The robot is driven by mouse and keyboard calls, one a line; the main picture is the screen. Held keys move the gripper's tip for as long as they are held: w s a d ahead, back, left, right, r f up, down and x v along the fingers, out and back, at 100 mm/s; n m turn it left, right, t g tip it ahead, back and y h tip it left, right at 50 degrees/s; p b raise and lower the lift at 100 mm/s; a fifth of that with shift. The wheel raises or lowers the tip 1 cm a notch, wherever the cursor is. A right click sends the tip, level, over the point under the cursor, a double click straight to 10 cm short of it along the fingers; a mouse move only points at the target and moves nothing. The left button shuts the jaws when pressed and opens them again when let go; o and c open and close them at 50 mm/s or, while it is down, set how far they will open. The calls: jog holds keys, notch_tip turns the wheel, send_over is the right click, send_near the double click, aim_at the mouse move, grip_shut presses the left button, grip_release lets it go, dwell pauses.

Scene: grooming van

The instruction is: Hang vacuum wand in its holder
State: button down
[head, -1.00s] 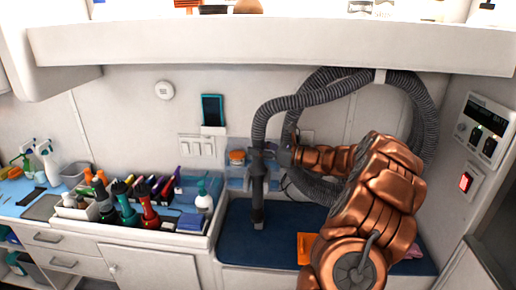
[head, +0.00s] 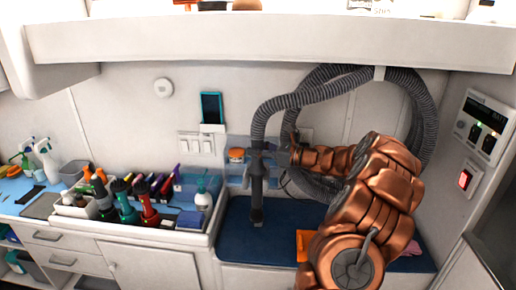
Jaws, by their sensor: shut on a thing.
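The vacuum wand (head: 257,190) is a dark upright tube with a wider nozzle at its lower end. Its top runs into the ribbed grey hose (head: 300,99), which arches up and right. My gripper (head: 262,158) reaches in from the right and is shut on the upper part of the wand. The wand hangs about upright in front of the back wall, above the blue mat (head: 233,236). Blue-grey pieces (head: 238,142) show behind the wand; I cannot tell whether they are the holder or whether the wand touches them.
A white tray (head: 182,238) of bottles and tools stands left of the wand. An orange item (head: 303,243) lies on the mat beside my arm. An overhead shelf (head: 270,42) runs above. A wall panel (head: 481,126) is at right. The hose loops behind my arm.

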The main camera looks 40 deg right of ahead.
jog(key=c, duration=0.6)
grip_release()
jog(key=shift+o, duration=0.5)
jog(key=shift+f, duration=0.1)
jog(key=o, duration=0.5)
jog(key=shift+s, duration=0.1)
jog(key=p+v, duration=0.2)
jog(key=v, duration=0.8)
dwell(1.0)
dwell(0.5)
